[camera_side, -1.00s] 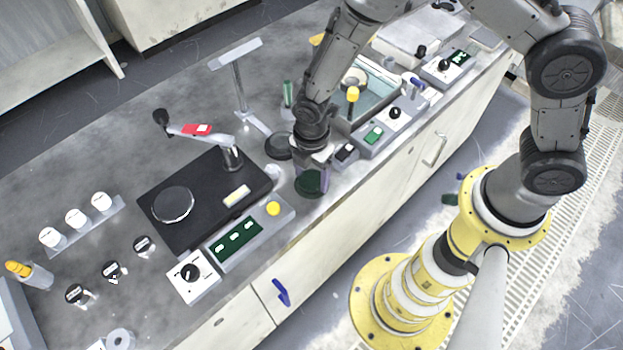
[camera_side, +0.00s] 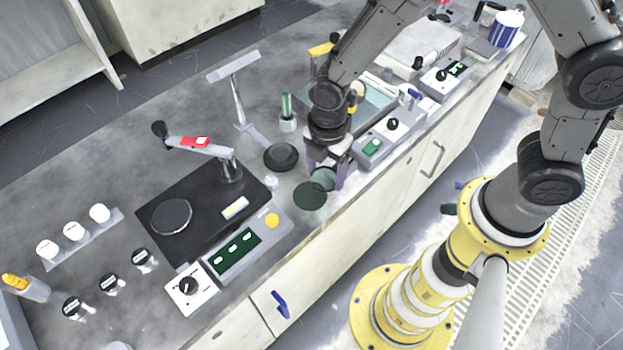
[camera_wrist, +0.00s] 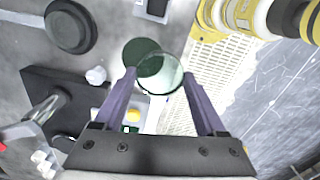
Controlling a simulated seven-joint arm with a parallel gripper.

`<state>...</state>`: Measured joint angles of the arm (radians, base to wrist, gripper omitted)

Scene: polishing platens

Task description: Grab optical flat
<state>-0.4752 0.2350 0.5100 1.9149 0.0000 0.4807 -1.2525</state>
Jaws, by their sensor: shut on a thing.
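The optical flat, a clear pale-green glass disc (camera_side: 323,180), is between the purple fingertips of my gripper (camera_side: 326,176). In the wrist view the glass disc (camera_wrist: 161,76) spans the gap between the two fingers of my gripper (camera_wrist: 159,74), which are shut on its edges. A dark green round pad (camera_side: 309,196) lies on the bench just left of and below the flat. In the wrist view the flat partly overlaps the pad (camera_wrist: 139,50). The flat looks raised above the bench; its exact height is hard to tell.
A black round disc (camera_side: 281,156) and a green-handled tool (camera_side: 287,112) stand behind left. A polishing machine (camera_side: 180,200) with a swing arm is at left. A control box (camera_side: 369,146) and a glass-sided tray (camera_side: 377,101) are at right. The bench front edge is close.

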